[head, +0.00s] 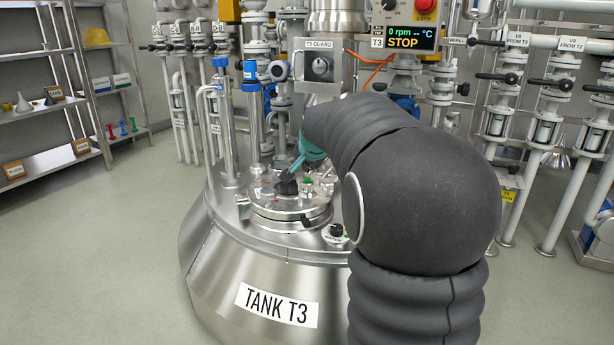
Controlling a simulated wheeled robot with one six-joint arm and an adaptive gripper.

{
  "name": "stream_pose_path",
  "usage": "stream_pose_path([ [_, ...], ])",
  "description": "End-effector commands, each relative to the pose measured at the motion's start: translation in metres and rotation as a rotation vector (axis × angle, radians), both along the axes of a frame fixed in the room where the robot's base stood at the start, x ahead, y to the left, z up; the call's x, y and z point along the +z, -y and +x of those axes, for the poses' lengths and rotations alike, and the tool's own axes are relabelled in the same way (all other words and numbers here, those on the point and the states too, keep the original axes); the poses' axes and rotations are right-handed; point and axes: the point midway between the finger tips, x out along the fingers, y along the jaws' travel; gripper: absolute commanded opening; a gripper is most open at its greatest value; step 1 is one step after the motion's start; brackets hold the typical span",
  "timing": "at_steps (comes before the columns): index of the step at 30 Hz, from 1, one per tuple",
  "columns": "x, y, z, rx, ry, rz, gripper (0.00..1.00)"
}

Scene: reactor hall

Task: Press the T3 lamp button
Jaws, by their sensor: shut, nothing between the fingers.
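The steel tank labelled TANK T3 (278,305) stands in the middle of the head view, with a round flanged lid (290,212) on top. A small dark round button (337,230) with a pale label sits on the tank top, right of the lid. Its label is too small to read, so I cannot tell for sure that it is the lamp button. My gripper (287,186) is shut and empty over the lid, left of and behind that button. My arm hides the right part of the tank top.
A T3 display (410,38) reads 0 rpm and STOP. Blue-capped upright pipes (221,105) stand at the left rear. Valves and pipes line the right. The floor at left is clear.

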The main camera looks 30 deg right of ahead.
Motion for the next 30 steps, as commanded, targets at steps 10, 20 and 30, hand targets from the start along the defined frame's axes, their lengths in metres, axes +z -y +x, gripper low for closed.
stream_pose_path([
  [10, 0.034, 0.000, 0.000, 0.000, 0.001, 0.000, 0.00],
  [20, 0.051, 0.000, 0.000, 0.000, 0.000, 0.000, 0.00],
  [30, 0.053, -0.012, -0.012, 0.030, -0.012, -0.016, 0.00],
])
